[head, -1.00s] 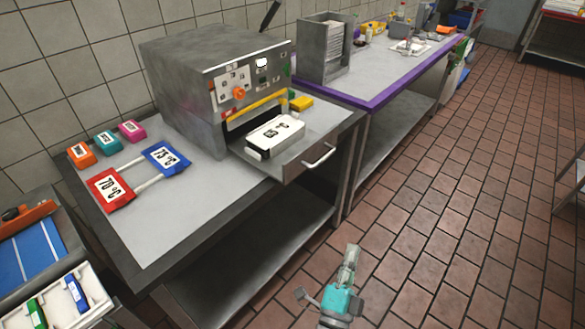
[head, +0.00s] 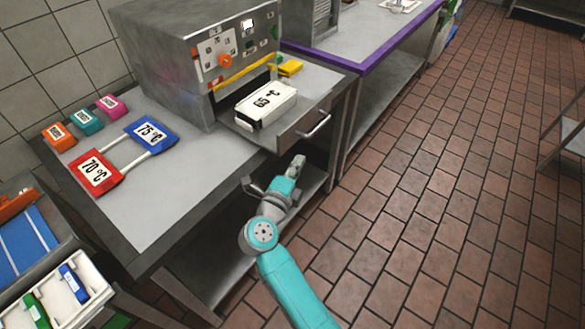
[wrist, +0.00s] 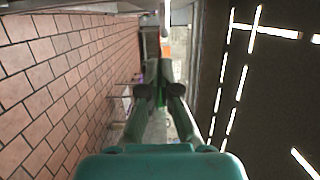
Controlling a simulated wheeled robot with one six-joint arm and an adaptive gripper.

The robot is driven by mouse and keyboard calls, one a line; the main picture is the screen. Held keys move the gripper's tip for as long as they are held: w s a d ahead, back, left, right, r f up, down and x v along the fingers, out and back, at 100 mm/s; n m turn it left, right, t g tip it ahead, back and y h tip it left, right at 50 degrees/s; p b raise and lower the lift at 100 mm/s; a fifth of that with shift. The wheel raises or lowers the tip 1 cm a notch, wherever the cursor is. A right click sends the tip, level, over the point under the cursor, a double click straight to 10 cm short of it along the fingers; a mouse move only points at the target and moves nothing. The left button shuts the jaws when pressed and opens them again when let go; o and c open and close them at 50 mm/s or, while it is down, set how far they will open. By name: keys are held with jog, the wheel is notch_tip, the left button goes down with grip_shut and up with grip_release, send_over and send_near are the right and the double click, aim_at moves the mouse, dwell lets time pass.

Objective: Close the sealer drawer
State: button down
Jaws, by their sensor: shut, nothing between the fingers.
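The sealer (head: 190,50) is a grey metal box on the table, with an orange knob and small labels on its front. Its drawer (head: 300,131) is pulled out, with a bar handle (head: 315,126) on the front. A white block with a temperature label (head: 265,102) lies in the drawer. My gripper (head: 298,160) is below and a little left of the drawer handle, in front of the table, apart from the handle as far as I can tell. Its fingers (wrist: 160,68) are closed together and empty in the wrist view.
The table (head: 165,190) also holds a red 70 °C block (head: 96,171), a blue 75 °C block (head: 152,134) and small orange, teal and pink blocks. A table with a purple edge (head: 375,52) stands behind. The tiled floor (head: 440,200) at right is open.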

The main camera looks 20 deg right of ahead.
jog(key=w+d, duration=0.1)
jog(key=w, duration=0.6)
jog(key=shift+w+d, duration=0.15)
jog(key=shift+w, duration=0.05)
